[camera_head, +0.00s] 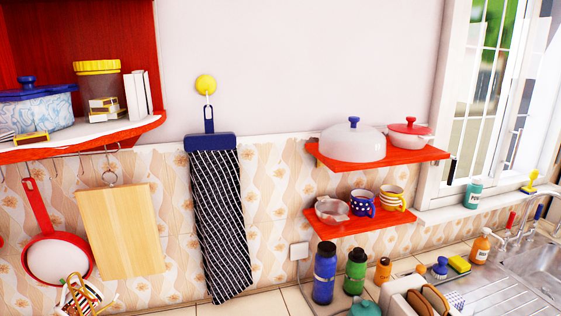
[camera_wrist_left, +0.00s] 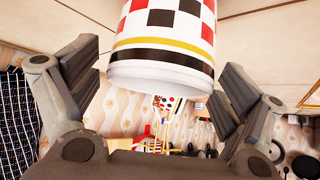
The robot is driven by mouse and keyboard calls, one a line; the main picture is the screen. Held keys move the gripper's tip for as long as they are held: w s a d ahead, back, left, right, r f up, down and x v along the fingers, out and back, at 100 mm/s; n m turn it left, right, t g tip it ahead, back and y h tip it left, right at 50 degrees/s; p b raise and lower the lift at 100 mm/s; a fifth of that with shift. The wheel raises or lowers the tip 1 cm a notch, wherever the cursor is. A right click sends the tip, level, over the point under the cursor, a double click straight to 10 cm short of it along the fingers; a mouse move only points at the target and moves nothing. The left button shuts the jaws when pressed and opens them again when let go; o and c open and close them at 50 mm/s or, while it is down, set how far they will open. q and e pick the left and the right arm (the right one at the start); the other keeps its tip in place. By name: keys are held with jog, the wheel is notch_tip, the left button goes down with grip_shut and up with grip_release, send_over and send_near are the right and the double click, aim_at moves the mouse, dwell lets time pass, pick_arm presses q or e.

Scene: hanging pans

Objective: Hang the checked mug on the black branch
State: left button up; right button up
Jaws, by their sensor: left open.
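The checked mug (camera_wrist_left: 162,35) fills the top of the left wrist view. It is white with red and black squares, a black band and a yellow band. Its plain white end faces the wrist camera, and its handle does not show. My left gripper (camera_wrist_left: 160,64) is open, one finger on each side of the mug; I cannot tell whether either touches it. Beyond the mug, small coloured sticks (camera_wrist_left: 152,142) and a small spotted item (camera_wrist_left: 165,103) show. A striped object with yellow and red parts (camera_head: 78,296) is cut off in the head view's lower left. I cannot pick out the black branch.
A red pan (camera_head: 42,208), cutting board (camera_head: 122,228) and dark patterned cloth (camera_head: 220,225) hang on the wall. Red shelves at right hold a white pot (camera_head: 352,140) and mugs (camera_head: 391,198). Bottles (camera_head: 325,272) stand below, left of the sink (camera_head: 542,258).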

pick_arm(q)
jog(key=shift+w, duration=0.1)
jog(key=c, duration=1.4)
jog(key=shift+r, duration=3.05)
jog(key=shift+c, duration=0.2)
